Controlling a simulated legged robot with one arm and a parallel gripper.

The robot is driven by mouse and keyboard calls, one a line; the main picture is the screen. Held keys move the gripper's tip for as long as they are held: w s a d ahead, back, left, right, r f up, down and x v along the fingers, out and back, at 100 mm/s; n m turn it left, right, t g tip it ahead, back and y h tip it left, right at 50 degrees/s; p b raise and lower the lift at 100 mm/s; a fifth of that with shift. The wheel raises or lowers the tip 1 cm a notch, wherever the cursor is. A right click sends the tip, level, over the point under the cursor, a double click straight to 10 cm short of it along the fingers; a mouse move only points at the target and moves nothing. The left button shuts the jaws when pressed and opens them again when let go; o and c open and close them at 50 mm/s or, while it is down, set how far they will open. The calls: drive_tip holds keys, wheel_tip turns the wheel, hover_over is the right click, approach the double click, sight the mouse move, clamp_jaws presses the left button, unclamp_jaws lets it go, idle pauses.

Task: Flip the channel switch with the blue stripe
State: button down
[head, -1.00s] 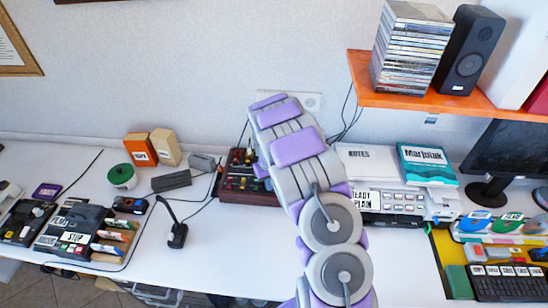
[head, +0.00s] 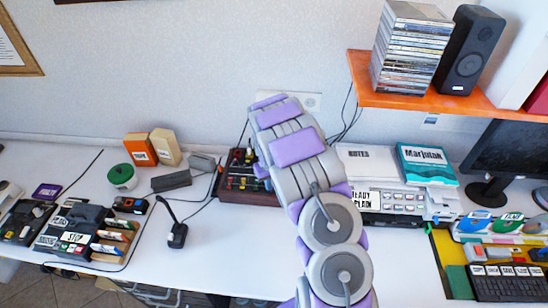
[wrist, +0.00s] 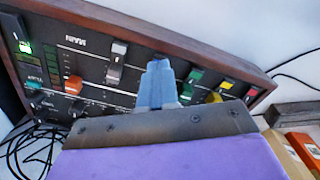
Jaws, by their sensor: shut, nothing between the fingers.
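The channel panel (wrist: 60,60) is a dark board in a brown wooden frame, filling the upper wrist view. It carries a row of switches: a black one with a green light (wrist: 22,46), a grey one (wrist: 117,58), then ones with green (wrist: 194,76), yellow (wrist: 224,88) and red (wrist: 252,92) marks. My gripper (wrist: 157,66) is shut and empty, its tip over the panel between the grey and green switches. I cannot tell whether it touches. I see no clear blue stripe; the spot behind my fingers is hidden. In the head view the panel (head: 238,184) is partly behind my arm.
Lower on the panel are an orange knob (wrist: 72,86) and a teal knob (wrist: 36,84). Black cables (wrist: 28,145) lie at left. In the head view a microphone (head: 177,235) stands left of the panel, and a notes stack (head: 365,160) lies to its right.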

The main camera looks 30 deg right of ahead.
drive_tip(key=shift+f, duration=0.8)
idle(0.4)
drive_tip(key=shift+r+p, duration=1.15)
drive_tip(key=shift+r, duration=2.3)
